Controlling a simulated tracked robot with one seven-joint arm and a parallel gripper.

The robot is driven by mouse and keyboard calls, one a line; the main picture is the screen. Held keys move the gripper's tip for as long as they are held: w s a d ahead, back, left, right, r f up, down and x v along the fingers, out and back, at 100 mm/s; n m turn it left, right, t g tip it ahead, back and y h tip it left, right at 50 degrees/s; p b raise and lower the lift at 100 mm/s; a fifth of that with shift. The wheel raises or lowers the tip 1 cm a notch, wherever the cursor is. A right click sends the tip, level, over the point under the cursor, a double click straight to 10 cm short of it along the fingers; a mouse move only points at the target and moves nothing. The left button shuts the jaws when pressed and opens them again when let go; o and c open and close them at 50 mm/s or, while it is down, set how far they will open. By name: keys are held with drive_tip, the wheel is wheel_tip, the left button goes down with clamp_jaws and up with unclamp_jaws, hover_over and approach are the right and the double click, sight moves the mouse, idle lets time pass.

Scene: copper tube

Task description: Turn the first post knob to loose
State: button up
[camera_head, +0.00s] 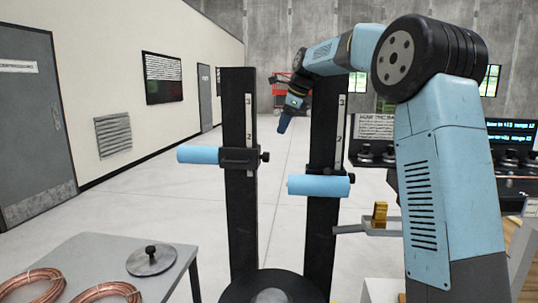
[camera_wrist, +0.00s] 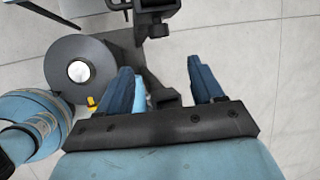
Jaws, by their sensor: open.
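Two upright black posts with number scales stand in the head view, a left post (camera_head: 238,215) and a right post (camera_head: 322,225). Each carries a black clamp with a light blue cylinder, the left cylinder (camera_head: 198,155) and the right cylinder (camera_head: 318,186). A small black knob sits at the right of each, the left post's knob (camera_head: 265,157) and the right post's knob (camera_head: 351,178). Which post is the first is not marked. My gripper (camera_head: 283,124) hangs between the posts, above both knobs. In the wrist view my gripper (camera_wrist: 163,78) is open and empty, with part of a clamp below its fingers.
A dark round base (camera_head: 240,292) with a domed centre lies at the posts' feet. A grey table (camera_head: 95,252) with copper coils (camera_head: 110,292) and a knobbed disc (camera_head: 151,260) is at lower left. A bracket with a brass piece (camera_head: 380,214) is right of the posts.

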sight(264, 157)
drive_tip(key=x, duration=1.3)
drive_tip(key=shift+f, duration=0.25)
drive_tip(key=shift+w, duration=0.1)
drive_tip(key=shift+c, duration=0.3)
drive_tip(key=c, duration=0.9)
drive_tip(key=shift+a, duration=0.15)
drive_tip(key=shift+c, duration=0.5)
drive_tip(key=shift+r, duration=0.1)
